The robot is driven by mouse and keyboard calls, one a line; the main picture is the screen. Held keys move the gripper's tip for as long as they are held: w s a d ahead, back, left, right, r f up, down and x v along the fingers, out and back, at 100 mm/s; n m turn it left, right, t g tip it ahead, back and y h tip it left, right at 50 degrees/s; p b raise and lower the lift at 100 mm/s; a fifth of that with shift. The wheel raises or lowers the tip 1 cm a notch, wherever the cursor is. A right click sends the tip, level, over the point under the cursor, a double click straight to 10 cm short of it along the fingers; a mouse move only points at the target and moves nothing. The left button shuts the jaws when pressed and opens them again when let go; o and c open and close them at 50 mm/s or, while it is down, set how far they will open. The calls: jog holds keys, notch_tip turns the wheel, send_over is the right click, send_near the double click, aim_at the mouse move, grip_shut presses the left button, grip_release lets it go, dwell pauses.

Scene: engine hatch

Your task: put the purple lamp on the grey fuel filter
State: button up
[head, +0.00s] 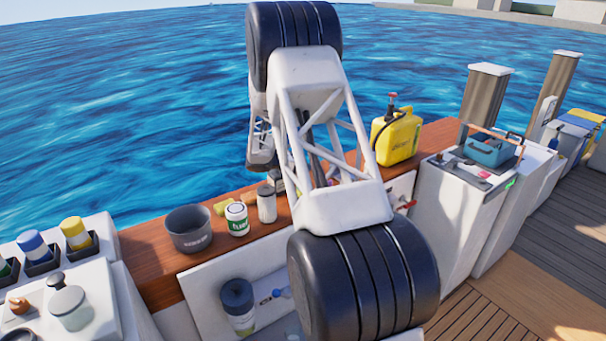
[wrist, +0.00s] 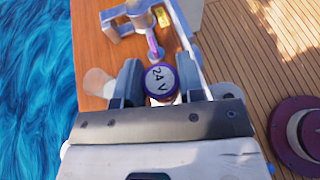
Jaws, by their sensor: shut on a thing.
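In the wrist view my gripper (wrist: 160,84) is shut on a round purple-rimmed thing with a pale "24 V" face, which looks like the purple lamp (wrist: 160,80). Its face points up towards the wrist camera, and its lower part is hidden. In the head view my arm hides the lamp and the fingers. A cylinder with a dark grey-blue top (head: 238,296) stands in the white recess below the wooden ledge; it may be the grey fuel filter, but I cannot be sure. I cannot tell the height of the lamp above the ledge.
The wooden ledge (head: 150,260) carries a grey bucket (head: 190,230), a white-and-green can (head: 237,219), a pale bottle (head: 267,204) and a yellow jerrycan (head: 397,138). A grey metal fitting (wrist: 122,22) lies ahead of my gripper. A maroon round thing (wrist: 283,132) is at right.

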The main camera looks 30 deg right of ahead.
jog(key=shift+w+f, duration=0.1)
dwell(0.3)
jog(key=shift+f, duration=1.7)
jog(key=shift+f, duration=0.15)
jog(key=o, duration=0.9)
jog(key=shift+a+r, duration=0.1)
jog(key=shift+r, duration=0.1)
jog(key=v, duration=1.1)
jog(key=shift+a+r, duration=0.15)
jog(key=shift+a, duration=0.2)
